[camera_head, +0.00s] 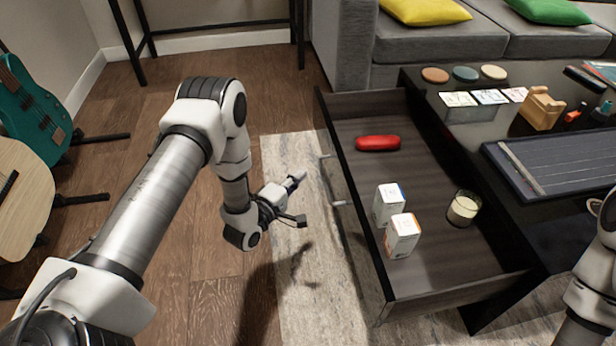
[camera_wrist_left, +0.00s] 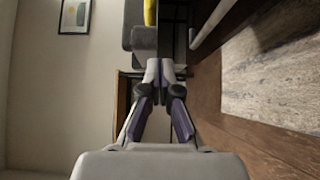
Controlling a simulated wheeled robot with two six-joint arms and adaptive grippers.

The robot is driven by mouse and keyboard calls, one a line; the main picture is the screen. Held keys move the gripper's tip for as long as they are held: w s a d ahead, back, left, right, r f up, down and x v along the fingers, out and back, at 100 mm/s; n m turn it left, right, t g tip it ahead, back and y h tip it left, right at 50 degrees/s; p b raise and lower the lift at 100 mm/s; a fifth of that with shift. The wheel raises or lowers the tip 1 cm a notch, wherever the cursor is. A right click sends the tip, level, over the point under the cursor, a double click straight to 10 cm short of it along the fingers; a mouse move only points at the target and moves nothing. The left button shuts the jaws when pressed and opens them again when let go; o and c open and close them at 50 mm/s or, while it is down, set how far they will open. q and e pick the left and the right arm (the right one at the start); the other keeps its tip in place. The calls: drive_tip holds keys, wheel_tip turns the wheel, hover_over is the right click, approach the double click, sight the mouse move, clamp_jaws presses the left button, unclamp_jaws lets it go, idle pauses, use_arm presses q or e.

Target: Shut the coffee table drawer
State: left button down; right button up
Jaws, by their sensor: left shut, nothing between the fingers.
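The dark coffee table (camera_head: 412,82) has its drawer (camera_head: 350,185) pulled out to the left, wide open. A slim metal handle (camera_head: 338,204) is on the drawer's outer front face. A red case (camera_head: 378,143), two small white boxes (camera_head: 403,236) and a glass candle (camera_head: 463,208) are inside. My left gripper (camera_head: 297,179) is outside the drawer front, left of the handle and apart from it. Its fingers are together and empty; they also meet in the left wrist view (camera_wrist_left: 165,75). My right gripper is out of view; only part of that arm shows at the right edge.
The tabletop holds round coasters (camera_head: 465,73), small cards, a wooden block (camera_head: 541,108) and a dark stringed board (camera_head: 560,160). A grey sofa (camera_head: 400,45) stands behind. Guitars (camera_head: 32,110) on stands are at left. The rug (camera_head: 300,255) left of the drawer is clear.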

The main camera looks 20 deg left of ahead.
sight(336, 152)
use_arm(q)
drive_tip(key=w+d+b, duration=0.1)
drive_tip(key=w, duration=0.2)
drive_tip(key=w+d+b, duration=0.1)
drive_tip(key=w+b, duration=0.1)
drive_tip(key=w+d+b, duration=0.1)
drive_tip(key=w+d, duration=0.1)
drive_tip(key=w, duration=0.1)
drive_tip(key=shift+w+f+b, duration=0.2)
drive_tip(key=shift+w+b, duration=0.1)
drive_tip(key=shift+w, duration=0.05)
drive_tip(key=shift+w+d+r, duration=0.1)
drive_tip(key=shift+w+d, duration=0.15)
drive_tip(key=shift+d, duration=0.05)
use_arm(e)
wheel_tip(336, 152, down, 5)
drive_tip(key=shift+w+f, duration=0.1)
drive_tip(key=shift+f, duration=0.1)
use_arm(q)
drive_tip(key=shift+d+r, duration=0.1)
